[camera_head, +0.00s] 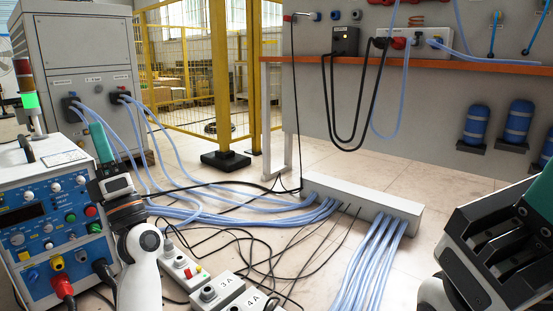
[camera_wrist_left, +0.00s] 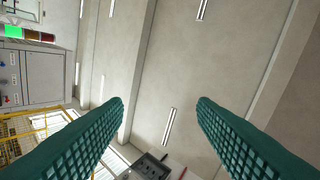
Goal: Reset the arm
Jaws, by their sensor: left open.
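My left gripper (camera_head: 98,134) points upward at the left of the head view, in front of the heater's control box (camera_head: 45,218). In the left wrist view its two green ribbed fingers (camera_wrist_left: 160,105) stand wide apart with nothing between them. Beyond them that view shows a plain ceiling or wall with strip lights. My right gripper (camera_head: 535,215) is at the right edge of the head view, black with a green finger. It is partly cut off by the frame, so its opening does not show.
White socket boxes (camera_head: 217,291) and loose black cables lie below centre. A long grey cable block (camera_head: 364,202) sits on the floor. A wall panel with an orange shelf (camera_head: 480,66) stands behind.

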